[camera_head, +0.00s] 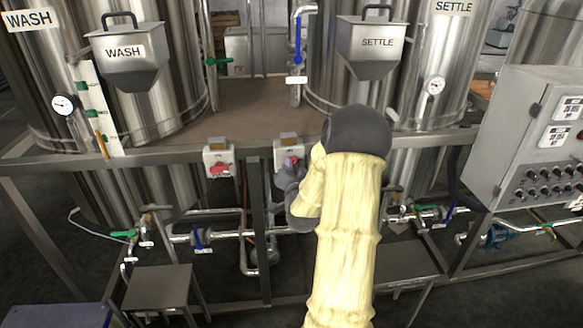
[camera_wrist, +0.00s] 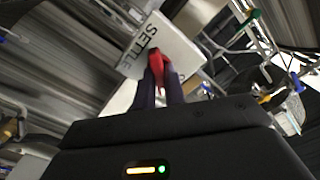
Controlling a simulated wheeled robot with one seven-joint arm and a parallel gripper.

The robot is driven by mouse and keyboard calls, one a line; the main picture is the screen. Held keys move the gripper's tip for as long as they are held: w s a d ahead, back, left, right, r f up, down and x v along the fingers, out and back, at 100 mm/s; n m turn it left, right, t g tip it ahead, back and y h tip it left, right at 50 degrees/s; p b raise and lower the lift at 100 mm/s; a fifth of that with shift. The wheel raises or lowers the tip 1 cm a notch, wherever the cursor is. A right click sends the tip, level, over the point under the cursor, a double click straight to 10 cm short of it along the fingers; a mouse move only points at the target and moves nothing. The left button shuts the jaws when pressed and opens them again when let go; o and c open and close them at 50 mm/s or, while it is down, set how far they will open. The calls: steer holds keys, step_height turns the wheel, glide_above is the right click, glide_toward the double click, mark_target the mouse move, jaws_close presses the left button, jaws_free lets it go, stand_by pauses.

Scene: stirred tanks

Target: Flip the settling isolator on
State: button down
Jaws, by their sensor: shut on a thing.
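The settling isolator is a pale box (camera_head: 288,142) on the frame rail in front of the settle tank. My gripper (camera_head: 290,163) is at its front and hides most of its face. In the wrist view its white plate (camera_wrist: 178,45) reads SETTLE and appears tilted. A red handle (camera_wrist: 157,60) stands out from it between the two dark fingers of my gripper (camera_wrist: 159,80), which are shut on it. The handle's exact switch position is hard to read.
A similar isolator (camera_head: 219,158) with a red handle is to the left on the same rail. A grey control panel (camera_head: 535,140) stands at the right. Pipes and valves run below the rail, with a small stand (camera_head: 160,288) at lower left.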

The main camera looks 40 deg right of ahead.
steer(key=shift+f+n+b, duration=0.1)
steer(key=shift+n+b, duration=0.2)
steer(key=shift+b, duration=0.05)
steer(key=shift+w+a+n+b, duration=0.1)
steer(key=shift+n+b, duration=3.15)
steer(key=shift+n, duration=0.25)
steer(key=c, duration=1.5)
jaws_free()
steer(key=shift+o, duration=0.2)
